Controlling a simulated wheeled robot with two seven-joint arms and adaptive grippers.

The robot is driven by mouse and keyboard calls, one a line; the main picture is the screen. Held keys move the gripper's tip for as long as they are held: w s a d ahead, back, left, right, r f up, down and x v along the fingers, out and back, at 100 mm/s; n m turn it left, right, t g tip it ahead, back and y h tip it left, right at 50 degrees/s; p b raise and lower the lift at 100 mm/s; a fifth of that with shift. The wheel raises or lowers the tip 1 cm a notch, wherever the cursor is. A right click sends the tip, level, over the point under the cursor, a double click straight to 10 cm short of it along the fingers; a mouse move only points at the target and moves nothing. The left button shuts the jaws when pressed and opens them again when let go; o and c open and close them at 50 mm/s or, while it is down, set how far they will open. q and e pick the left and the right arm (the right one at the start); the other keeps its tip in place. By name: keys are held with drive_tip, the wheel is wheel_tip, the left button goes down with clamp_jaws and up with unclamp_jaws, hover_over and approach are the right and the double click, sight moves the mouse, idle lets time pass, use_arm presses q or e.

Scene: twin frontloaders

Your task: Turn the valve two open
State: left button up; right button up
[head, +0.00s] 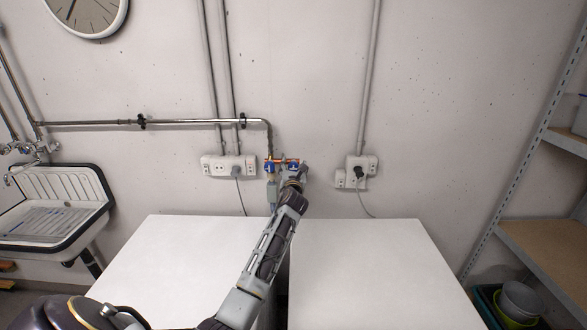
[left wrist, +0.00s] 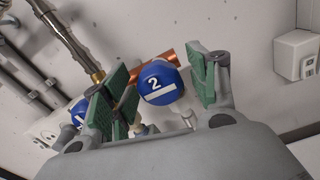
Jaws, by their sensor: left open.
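Valve two is a blue round knob (left wrist: 160,83) marked with a white 2 and a white bar, on a copper pipe (left wrist: 168,53) in the left wrist view. My left gripper (left wrist: 160,82) has its green-padded fingers apart, one on each side of this knob; I cannot tell whether they touch it. Another blue knob (left wrist: 80,110) shows partly behind the left finger. In the head view my left gripper (head: 293,172) is at the wall pipe fitting, covering most of valve two. The other blue valve (head: 269,166) is just left of it. My right gripper is not in view.
Two white-topped machines (head: 365,262) stand below the valves with a narrow gap between them. Sockets (head: 228,166) are on the wall at both sides. A sink (head: 52,205) is at the left and a shelf (head: 545,245) at the right.

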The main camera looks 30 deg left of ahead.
use_arm(q)
drive_tip(key=c, duration=1.1)
drive_tip(key=shift+o, duration=0.2)
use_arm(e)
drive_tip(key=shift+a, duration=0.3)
